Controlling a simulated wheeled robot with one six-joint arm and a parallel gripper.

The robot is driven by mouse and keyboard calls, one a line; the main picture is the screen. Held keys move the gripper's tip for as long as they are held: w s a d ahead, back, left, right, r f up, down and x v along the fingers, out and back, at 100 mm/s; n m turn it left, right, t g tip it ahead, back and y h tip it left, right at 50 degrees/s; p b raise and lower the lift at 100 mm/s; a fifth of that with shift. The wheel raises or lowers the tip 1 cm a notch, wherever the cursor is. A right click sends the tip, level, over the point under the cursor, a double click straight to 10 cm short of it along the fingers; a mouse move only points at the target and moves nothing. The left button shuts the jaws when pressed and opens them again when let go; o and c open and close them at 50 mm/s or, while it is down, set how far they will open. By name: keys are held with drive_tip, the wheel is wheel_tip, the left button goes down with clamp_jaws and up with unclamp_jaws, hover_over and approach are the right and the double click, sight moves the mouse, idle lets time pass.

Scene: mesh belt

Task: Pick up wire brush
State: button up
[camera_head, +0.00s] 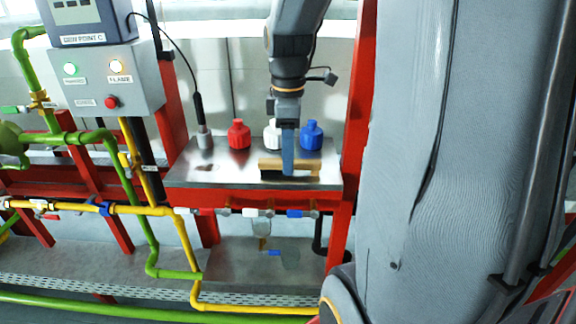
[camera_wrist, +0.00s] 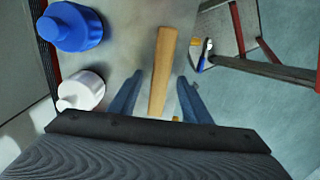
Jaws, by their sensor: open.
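The wire brush, a long light wooden block (camera_head: 306,166) with a darker underside, lies on the metal shelf in the head view. In the wrist view its wooden back (camera_wrist: 163,55) runs lengthwise between my fingers. My gripper (camera_head: 288,168) points down at the brush, and a blue finger covers its middle in the head view. In the wrist view my gripper (camera_wrist: 159,80) is open, with a finger on each side of the wood and a visible gap on both sides. The bristles are mostly hidden.
On the metal shelf (camera_head: 215,178), red (camera_head: 238,134), white (camera_head: 271,133) and blue (camera_head: 312,135) capped bottles stand behind the brush. A probe on a black cable (camera_head: 203,138) stands at left. A red post (camera_head: 354,110) rises at right. Valves and pipes run below.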

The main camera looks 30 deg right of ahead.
drive_tip(key=shift+f, duration=0.25)
idle(0.3)
clamp_jaws()
drive_tip(key=shift+r, duration=0.1)
drive_tip(key=shift+r, duration=0.4)
wheel_tip(320, 180, up, 10)
drive_tip(key=b, duration=0.1)
drive_tip(key=shift+f, duration=0.2)
